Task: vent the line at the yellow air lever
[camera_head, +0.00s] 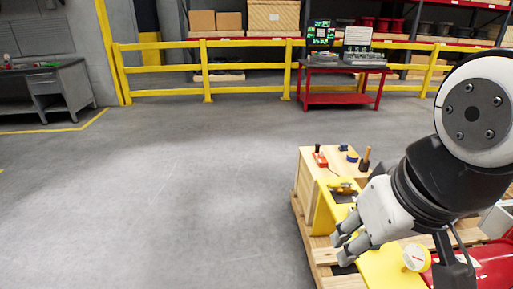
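A small yellow piece (343,187), shaped like a handle, sits by the wooden bench top, just beyond my gripper; it may be the air lever, but it is too small to be sure. My gripper (338,249) hangs above the front of the yellow panel (385,270), nearer to me than that piece. Its two grey fingers look apart, with nothing visible between them. My wrist and arm hide much of the assembly on the right. A round white dial gauge (415,257) stands on the right of the panel.
A red tank (492,264) lies at the lower right. A red-based tool (319,157), a blue item (350,154) and a dark-handled tool (365,160) stand on the wooden top (310,175). Open floor lies left; a yellow railing (250,90) and red table (340,98) are behind.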

